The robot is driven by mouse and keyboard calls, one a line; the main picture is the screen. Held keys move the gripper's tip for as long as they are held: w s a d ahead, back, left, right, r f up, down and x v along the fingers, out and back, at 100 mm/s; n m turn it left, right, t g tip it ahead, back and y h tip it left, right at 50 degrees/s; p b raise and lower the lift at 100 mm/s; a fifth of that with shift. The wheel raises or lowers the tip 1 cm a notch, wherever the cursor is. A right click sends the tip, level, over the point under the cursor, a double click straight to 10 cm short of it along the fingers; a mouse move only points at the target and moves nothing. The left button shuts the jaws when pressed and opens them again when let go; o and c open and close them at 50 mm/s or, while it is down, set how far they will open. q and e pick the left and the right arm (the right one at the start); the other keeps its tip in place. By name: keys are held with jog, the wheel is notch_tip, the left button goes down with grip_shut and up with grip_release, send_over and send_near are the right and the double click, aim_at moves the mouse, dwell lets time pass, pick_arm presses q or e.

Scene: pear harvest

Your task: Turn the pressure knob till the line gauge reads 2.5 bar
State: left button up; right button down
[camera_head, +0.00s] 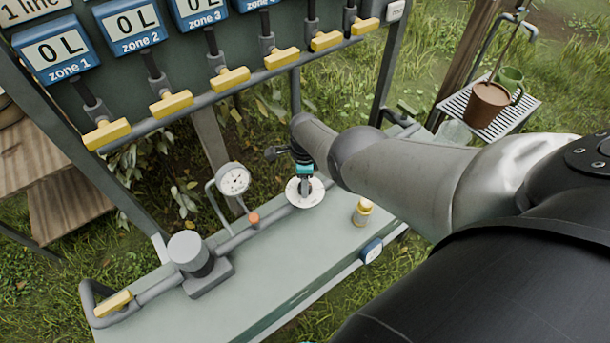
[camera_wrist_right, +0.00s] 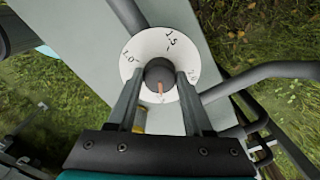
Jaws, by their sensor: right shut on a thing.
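The pressure knob (camera_wrist_right: 160,73) is a dark round knob on a white dial plate (camera_wrist_right: 150,44) with black numbers; 1.5 is at the top of the plate in the wrist view. A reddish mark on the knob points toward the bottom of that view. My right gripper (camera_wrist_right: 159,82) is shut on the knob, one finger on each side; in the head view it (camera_head: 305,182) comes down onto the plate and hides most of the knob. The line gauge (camera_head: 233,179) is a round white dial left of the knob; its reading is too small to tell. My left gripper is not in view.
A grey pipe (camera_head: 265,224) runs along the bench (camera_head: 290,265), past an orange cap (camera_head: 253,218) and a grey pump-like unit (camera_head: 188,252). A yellow-capped jar (camera_head: 362,212) stands right of the knob. Several yellow valve handles (camera_head: 230,79) hang above the bench.

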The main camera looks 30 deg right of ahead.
jog(key=shift+w, duration=0.1)
dwell(0.4)
jog(key=shift+c, duration=1.5)
grip_release()
jog(key=shift+r, duration=0.1)
notch_tip(320, 180, up, 8)
jog(key=p, duration=0.7)
jog(key=shift+r, duration=0.2)
notch_tip(320, 180, up, 7)
jog(key=shift+f, duration=0.15)
